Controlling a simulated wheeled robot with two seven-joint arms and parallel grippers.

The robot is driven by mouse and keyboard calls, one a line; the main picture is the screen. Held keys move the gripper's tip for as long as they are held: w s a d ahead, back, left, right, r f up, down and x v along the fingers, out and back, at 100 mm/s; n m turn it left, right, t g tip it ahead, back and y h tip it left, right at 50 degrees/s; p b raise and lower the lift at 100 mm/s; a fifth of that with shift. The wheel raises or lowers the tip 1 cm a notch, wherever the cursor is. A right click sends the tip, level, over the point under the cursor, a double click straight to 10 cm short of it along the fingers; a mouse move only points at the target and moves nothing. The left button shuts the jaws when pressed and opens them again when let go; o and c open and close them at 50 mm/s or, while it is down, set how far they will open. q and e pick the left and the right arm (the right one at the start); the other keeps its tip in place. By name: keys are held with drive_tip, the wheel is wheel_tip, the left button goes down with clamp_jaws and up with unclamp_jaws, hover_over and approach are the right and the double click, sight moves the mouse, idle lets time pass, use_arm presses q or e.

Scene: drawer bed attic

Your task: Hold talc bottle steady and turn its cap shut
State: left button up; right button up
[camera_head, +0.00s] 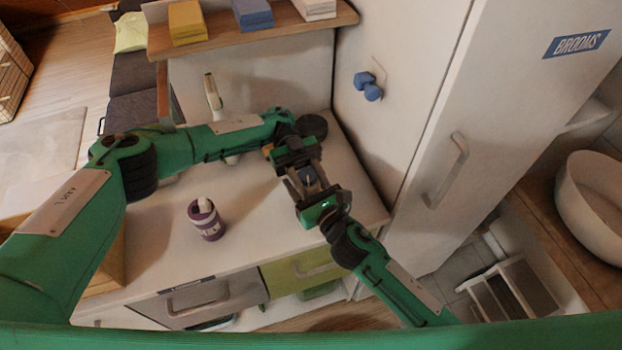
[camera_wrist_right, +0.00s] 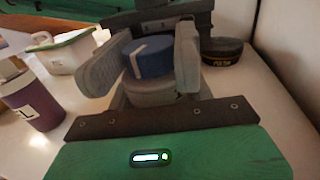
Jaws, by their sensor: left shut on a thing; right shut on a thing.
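The talc bottle shows in the right wrist view as a grey body (camera_wrist_right: 150,93) under a blue cap (camera_wrist_right: 149,58) with a pale stripe on top. My right gripper (camera_wrist_right: 145,62) has one finger on each side of the blue cap and is shut on it. In the head view the cap (camera_head: 307,175) is a small dark blue spot between the two grippers, over the worktop. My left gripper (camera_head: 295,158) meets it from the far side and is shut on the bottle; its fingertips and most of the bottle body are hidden.
On the white worktop (camera_head: 165,235) stand a purple labelled jar (camera_head: 206,222) and a dark round tin (camera_head: 313,125). A white green-rimmed box (camera_wrist_right: 65,52) shows in the wrist view. A shelf (camera_head: 225,35) runs behind; a tall white cabinet (camera_head: 450,120) bounds the right.

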use_arm(q)
drive_tip(key=o, duration=1)
drive_tip(key=n+t+h, duration=0.4)
drive_tip(key=h, duration=0.1)
drive_tip(key=n+t+h, duration=0.2)
drive_tip(key=shift+w+d, duration=0.3)
drive_tip(key=n+t+h, duration=0.1)
drive_tip(key=n+t, duration=0.1)
drive_tip(key=t, duration=0.1)
drive_tip(key=n+t+h, duration=0.1)
drive_tip(key=n+t, duration=0.1)
drive_tip(key=t, duration=0.1)
drive_tip(key=n+t+h, duration=0.1)
drive_tip(key=n+t, duration=0.1)
drive_tip(key=shift+w+d+t, duration=0.15)
drive_tip(key=shift+w+t, duration=0.25)
drive_tip(key=w+a, duration=0.1)
drive_tip(key=a, duration=1.1)
drive_tip(key=s+d+r+m+g+y, duration=0.5)
drive_tip(key=s+m, duration=0.3)
drive_tip(key=m, duration=0.6)
drive_tip(key=s+d+r+m+g+y, duration=0.5)
drive_tip(key=s+d+r+m+g, duration=0.1)
drive_tip(key=m, duration=0.9)
drive_tip(key=shift+s+d+r+g+y, duration=0.3)
drive_tip(key=shift+s+d+g, duration=0.6)
drive_tip(key=shift+s+g, duration=0.2)
